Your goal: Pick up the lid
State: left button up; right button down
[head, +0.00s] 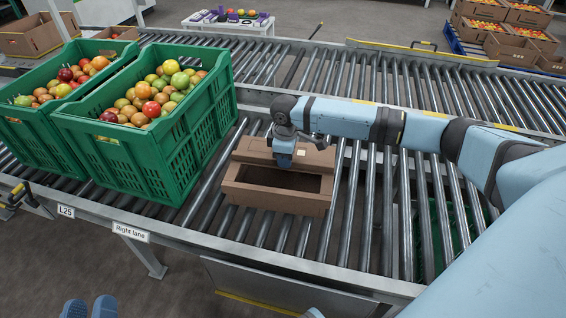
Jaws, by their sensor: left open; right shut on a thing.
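A brown cardboard lid (318,161) with a small pale label is at the far side of an open brown carton (273,200) on the roller conveyor. The carton's dark inside shows in front of the lid. My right gripper (283,160) comes down from above and is shut on the lid; its fingers hide part of the lid. I cannot tell how far the lid is above the carton's far rim.
A "Right lane" sign (131,232) is on the conveyor's front rail. Rollers right of the carton are bare, partly under my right arm. A second conveyor runs behind.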

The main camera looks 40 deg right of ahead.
jog(key=shift+r, duration=0.5)
pick_arm(q)
jog(key=s+a+f+g+y+p, duration=0.3)
jog(key=a+f+g+y+p, duration=0.2)
jog(key=p, duration=1.1)
jog(key=shift+a+f+n+g, duration=0.3)
jog(key=shift+a+f+g, duration=0.35)
jog(key=shift+f, duration=1.1)
pick_arm(e)
notch_tip(320, 180, up, 26)
jog(key=shift+f, duration=0.25)
pick_arm(q)
jog(key=shift+d, duration=0.2)
